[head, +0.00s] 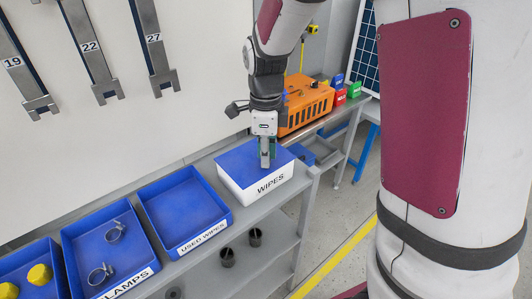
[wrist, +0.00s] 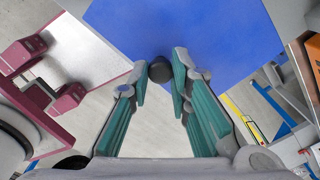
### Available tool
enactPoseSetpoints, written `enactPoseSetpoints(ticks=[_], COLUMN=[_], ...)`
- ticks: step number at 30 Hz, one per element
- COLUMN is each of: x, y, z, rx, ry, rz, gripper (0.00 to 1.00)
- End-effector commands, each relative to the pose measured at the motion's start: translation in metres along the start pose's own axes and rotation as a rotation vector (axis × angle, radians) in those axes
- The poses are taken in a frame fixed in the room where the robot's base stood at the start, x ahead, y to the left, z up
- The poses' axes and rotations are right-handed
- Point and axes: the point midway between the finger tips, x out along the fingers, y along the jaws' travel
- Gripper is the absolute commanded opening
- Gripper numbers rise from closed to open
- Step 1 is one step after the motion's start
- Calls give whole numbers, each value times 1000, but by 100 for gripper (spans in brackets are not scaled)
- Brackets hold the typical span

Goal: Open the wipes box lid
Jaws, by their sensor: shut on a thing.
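The wipes box (head: 255,192) is a white box labelled WIPES on the bench in the head view. Its blue lid (head: 241,165) lies flat on top, and it fills the upper part of the wrist view (wrist: 200,30). A dark round knob (wrist: 159,73) shows at the lid's near edge in the wrist view. My gripper (head: 265,162) points down over the lid's front right part. In the wrist view, my gripper's green-padded fingers (wrist: 162,68) are closed around the knob. The fingers hide the knob in the head view.
Left of the box stand a blue USED WIPES tray (head: 165,197), a tray of clamps (head: 78,231) and a tray with yellow parts (head: 18,250). An orange machine (head: 305,105) stands behind to the right. Numbered wrenches (head: 90,50) hang on the wall.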

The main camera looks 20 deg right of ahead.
Motion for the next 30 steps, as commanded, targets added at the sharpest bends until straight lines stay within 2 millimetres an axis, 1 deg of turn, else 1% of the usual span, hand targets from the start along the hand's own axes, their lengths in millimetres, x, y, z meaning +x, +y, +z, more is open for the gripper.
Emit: enactPoseSetpoints(ticks=[8, 12, 14, 21, 30], x=[-8, -18, -23, -44, -61], y=[-3, -6, -8, -22, -44], z=[3, 6, 8, 22, 44], rx=[-1, -1, 0, -1, -2], ry=[44, 95, 90, 85, 83], rz=[43, 94, 90, 82, 81], gripper=[0, 0, 0, 0, 0])
